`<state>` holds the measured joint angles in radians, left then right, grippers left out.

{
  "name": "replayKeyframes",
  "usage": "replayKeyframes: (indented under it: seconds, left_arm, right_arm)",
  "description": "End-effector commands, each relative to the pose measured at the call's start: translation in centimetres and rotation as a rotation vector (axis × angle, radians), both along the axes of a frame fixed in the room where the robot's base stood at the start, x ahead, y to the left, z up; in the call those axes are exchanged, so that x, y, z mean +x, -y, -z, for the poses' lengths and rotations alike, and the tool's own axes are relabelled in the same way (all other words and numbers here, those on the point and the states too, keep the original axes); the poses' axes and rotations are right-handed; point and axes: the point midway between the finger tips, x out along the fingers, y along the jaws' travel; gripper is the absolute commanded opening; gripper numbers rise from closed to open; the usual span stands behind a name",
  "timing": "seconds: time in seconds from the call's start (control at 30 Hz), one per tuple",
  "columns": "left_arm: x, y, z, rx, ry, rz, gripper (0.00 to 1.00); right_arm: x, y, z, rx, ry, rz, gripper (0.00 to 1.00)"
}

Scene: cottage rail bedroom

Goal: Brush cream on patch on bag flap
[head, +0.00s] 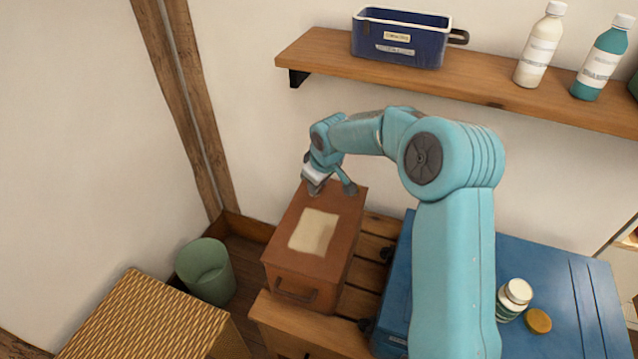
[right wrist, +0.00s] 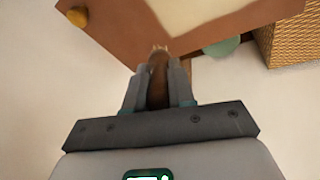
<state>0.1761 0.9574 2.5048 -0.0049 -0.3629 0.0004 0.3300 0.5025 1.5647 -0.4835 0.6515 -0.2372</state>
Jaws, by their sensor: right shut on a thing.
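The brown bag (head: 308,268) stands on a wooden surface, its flap on top and a handle on its near side. A pale cream patch (head: 312,231) lies on the flap, a little darker towards its right side. My right gripper (head: 330,190) is above the flap's far edge, beyond the patch. In the right wrist view its fingers (right wrist: 158,88) are shut on a brown-handled brush (right wrist: 157,72) with pale bristles. The bristles point at the flap beside the patch (right wrist: 195,12); I cannot tell whether they touch. My left gripper is out of view.
A white jar (head: 514,297) and a yellowish lid (head: 538,321) stand on the blue surface (head: 560,280) at right. A green bin (head: 206,270) and a wicker box (head: 135,320) are at left. A shelf (head: 450,80) above holds a blue box (head: 400,40) and bottles.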

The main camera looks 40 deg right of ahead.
Motion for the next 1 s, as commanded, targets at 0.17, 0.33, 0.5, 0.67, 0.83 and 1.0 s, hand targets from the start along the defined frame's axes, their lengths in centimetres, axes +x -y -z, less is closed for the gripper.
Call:
replayKeyframes:
  seconds: [0.17, 0.33, 0.5, 0.67, 0.83, 1.0]
  left_arm:
    - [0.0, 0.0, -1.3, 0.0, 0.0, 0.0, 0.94]
    - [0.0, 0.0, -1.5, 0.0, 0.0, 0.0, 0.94]
    - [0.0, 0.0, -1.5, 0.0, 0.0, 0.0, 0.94]
    - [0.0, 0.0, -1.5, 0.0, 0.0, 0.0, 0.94]
    - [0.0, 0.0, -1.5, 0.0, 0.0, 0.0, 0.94]
    - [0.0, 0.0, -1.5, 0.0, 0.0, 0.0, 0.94]
  right_arm:
    - [0.1, -0.1, -1.9, 0.0, 0.0, 0.0, 0.0]
    - [0.1, -0.2, -2.4, 0.0, 0.0, 0.0, 0.0]
    - [0.1, -0.2, -2.3, 0.0, 0.0, 0.0, 0.0]
    - [0.1, -0.2, -2.3, 0.0, 0.0, 0.0, 0.0]
    - [0.1, -0.2, -2.3, 0.0, 0.0, 0.0, 0.0]
    - [0.1, -0.2, -2.3, 0.0, 0.0, 0.0, 0.0]
